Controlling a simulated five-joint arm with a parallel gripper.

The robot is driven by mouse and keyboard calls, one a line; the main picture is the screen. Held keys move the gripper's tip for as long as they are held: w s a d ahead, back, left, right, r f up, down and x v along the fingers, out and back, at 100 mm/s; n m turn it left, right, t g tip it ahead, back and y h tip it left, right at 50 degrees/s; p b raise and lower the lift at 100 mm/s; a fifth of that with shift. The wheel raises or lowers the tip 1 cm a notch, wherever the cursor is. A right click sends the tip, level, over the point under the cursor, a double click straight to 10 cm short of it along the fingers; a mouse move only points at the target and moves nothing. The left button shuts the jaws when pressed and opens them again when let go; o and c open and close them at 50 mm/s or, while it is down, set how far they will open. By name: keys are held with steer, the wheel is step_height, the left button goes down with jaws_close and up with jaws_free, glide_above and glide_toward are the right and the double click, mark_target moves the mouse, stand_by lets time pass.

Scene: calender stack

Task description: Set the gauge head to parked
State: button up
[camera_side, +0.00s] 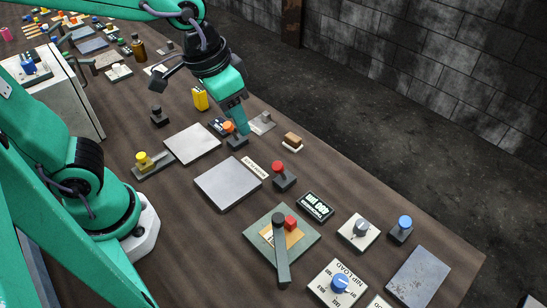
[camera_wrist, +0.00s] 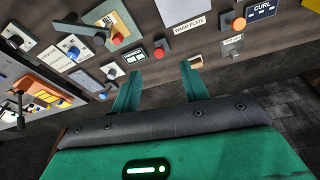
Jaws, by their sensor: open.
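No label that I can read names the gauge head, so I cannot tell which control it is. My gripper (camera_side: 235,118) points down over the middle of the bench in the side view, close to an orange knob (camera_side: 228,127) and its dark block. In the wrist view my gripper (camera_wrist: 160,78) has its two green fingers apart, with nothing between them. The lever also shows in the wrist view (camera_wrist: 80,28).
A red knob (camera_side: 278,167) on a dark block, a NIP LOAD dial (camera_side: 340,283), a blue knob (camera_side: 404,222) and a yellow knob (camera_side: 143,158) stand on the bench. A CURL display (camera_wrist: 262,10) shows in the wrist view.

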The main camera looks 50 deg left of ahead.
mark_target(278, 217)
steer(key=d+f+g, duration=0.1)
steer(key=d+f, duration=0.1)
steer(key=d, duration=0.2)
steer(key=s+d+f+m, duration=0.1)
steer(key=d+f, duration=0.1)
steer(key=d, duration=0.3)
steer(key=s+d+f+m+g+y, duration=0.1)
steer(key=d+f, duration=0.1)
steer(key=d, duration=0.2)
steer(key=shift+d+f+g, duration=0.15)
steer(key=shift+d+g, duration=0.15)
steer(key=shift+d, duration=0.1)
steer(key=shift+w, duration=0.1)
steer(key=shift+f, duration=0.15)
steer(key=shift+f, duration=3.75)
jaws_close()
